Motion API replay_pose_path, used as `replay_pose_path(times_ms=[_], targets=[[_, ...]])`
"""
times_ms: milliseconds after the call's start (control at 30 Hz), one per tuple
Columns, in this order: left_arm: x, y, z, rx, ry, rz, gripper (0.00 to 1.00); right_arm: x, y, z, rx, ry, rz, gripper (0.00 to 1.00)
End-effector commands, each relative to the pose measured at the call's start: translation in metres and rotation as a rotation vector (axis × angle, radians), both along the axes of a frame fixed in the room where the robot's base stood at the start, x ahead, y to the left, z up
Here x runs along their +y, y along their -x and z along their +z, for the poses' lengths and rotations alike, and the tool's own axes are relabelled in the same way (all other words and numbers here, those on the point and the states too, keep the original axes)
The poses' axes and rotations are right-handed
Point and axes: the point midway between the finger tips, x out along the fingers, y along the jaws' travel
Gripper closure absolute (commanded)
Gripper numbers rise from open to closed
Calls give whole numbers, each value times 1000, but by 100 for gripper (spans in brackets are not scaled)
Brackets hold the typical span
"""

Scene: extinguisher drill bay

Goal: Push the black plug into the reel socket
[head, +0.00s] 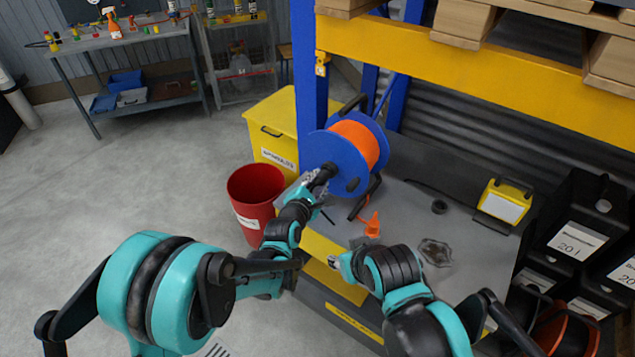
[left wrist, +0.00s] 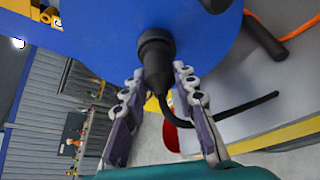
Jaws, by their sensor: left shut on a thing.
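The blue cable reel (head: 318,148) with an orange drum stands on the grey bench top; its blue face fills the top of the left wrist view (left wrist: 100,25). My left gripper (head: 312,182) is at the reel's face. In the left wrist view its two fingers (left wrist: 157,82) are closed on the sides of the black plug (left wrist: 157,62). The plug's front end meets a dark round socket part (left wrist: 154,40) on the blue face; how deep it sits cannot be told. A black cable trails from the plug. My right gripper (head: 334,262) is low by the bench's front edge, its fingers unclear.
A red bin (head: 255,190) and a yellow box (head: 275,125) stand left of the reel. Black boxes (head: 575,225) stand at right. A yellow rack beam crosses above.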

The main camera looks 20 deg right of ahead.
Motion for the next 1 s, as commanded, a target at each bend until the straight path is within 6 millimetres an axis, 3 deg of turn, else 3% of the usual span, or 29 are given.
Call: replay_pose_path(times_ms=[667,700,767,1000], targets=[[-4,-3,0,0,1,-1,100,0,0,-2,0,0,0,60],[-4,-3,0,0,1,-1,62,0,0,-2,0,0,0,60],[-4,-3,0,0,1,-1,48,0,0,-2,0,0,0,60],[-3,-3,0,0,0,0,48,0,0,-2,0,0,0,60]])
